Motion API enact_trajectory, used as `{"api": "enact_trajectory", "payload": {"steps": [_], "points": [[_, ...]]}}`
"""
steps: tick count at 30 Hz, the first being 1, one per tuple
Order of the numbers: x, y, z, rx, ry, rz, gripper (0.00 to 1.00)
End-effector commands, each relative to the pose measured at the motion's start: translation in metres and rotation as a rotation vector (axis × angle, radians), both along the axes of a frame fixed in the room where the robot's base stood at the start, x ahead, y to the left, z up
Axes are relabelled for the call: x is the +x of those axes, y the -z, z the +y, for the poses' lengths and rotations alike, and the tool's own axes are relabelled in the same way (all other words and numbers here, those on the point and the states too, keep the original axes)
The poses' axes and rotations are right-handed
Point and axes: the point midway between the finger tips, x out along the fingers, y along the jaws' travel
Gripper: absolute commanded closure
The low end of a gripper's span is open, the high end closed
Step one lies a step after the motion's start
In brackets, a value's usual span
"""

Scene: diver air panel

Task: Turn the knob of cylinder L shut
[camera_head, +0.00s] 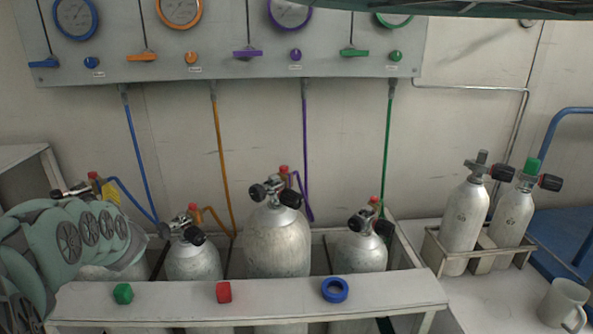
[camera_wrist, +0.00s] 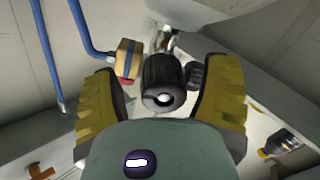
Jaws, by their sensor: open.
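The leftmost cylinder (camera_head: 92,272), by the blue hose, is mostly hidden behind my arm in the head view. No letter L is readable on it. Its black valve knob (camera_wrist: 161,82) shows in the wrist view with its round end towards me. My gripper (camera_wrist: 162,76) is open, with one yellow finger on each side of the knob. A gap shows at the left; at the right a smaller dark part (camera_wrist: 194,76) lies between knob and finger. In the head view my gripper (camera_head: 108,192) is largely hidden behind my arm.
A tan block with a blue band (camera_wrist: 128,58) and a blue hose (camera_wrist: 90,32) are close to the left finger. The rack's front rail (camera_head: 270,297) carries green, red and blue pieces. More cylinders (camera_head: 277,240) stand to the right. A gauge panel (camera_head: 220,55) hangs above.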

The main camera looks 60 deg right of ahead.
Motion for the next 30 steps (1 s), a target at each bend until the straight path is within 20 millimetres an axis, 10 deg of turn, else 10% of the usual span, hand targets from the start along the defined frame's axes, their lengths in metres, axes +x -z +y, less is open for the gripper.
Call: {"api": "enact_trajectory", "payload": {"steps": [30], "points": [[-0.065, -0.002, 0.009, 0.009, -0.001, -0.006, 0.25]]}}
